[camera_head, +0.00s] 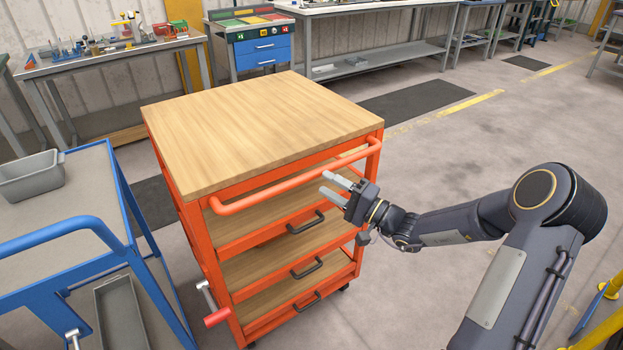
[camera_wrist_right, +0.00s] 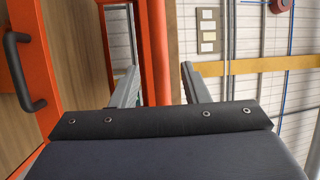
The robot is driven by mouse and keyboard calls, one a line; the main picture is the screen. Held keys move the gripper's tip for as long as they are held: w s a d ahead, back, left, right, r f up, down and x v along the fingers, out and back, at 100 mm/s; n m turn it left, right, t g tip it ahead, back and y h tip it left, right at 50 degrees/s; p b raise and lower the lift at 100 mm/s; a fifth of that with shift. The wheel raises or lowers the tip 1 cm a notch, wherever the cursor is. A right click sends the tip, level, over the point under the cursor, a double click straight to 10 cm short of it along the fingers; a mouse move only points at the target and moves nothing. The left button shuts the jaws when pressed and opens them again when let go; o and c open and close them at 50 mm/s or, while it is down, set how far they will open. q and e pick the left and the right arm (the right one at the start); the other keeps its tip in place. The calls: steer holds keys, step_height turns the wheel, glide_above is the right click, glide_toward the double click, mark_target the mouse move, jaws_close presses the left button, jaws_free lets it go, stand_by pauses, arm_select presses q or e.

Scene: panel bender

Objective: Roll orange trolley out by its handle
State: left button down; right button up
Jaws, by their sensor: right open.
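The orange trolley (camera_head: 262,105) stands in the middle of the head view, with a wooden top and several drawers below. Its orange tube handle (camera_head: 290,184) runs along the front just under the top. My right gripper (camera_head: 331,188) is open and empty at the right part of the handle, its fingers pointing left towards it. In the right wrist view the handle (camera_wrist_right: 156,50) shows between the two open fingers (camera_wrist_right: 158,85). I cannot tell how deep between them it lies. My left gripper is not in view.
A blue trolley (camera_head: 75,232) with grey bins stands close on the left. Workbenches (camera_head: 115,60) and a blue drawer cabinet (camera_head: 262,50) line the back wall. A yellow rail (camera_head: 605,322) is at the lower right. The floor (camera_head: 440,140) to the right is clear.

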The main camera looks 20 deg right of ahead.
mark_target(315, 178)
steer(key=x, duration=0.6)
steer(key=shift+s, duration=0.1)
jaws_close()
steer(key=shift+f, duration=0.1)
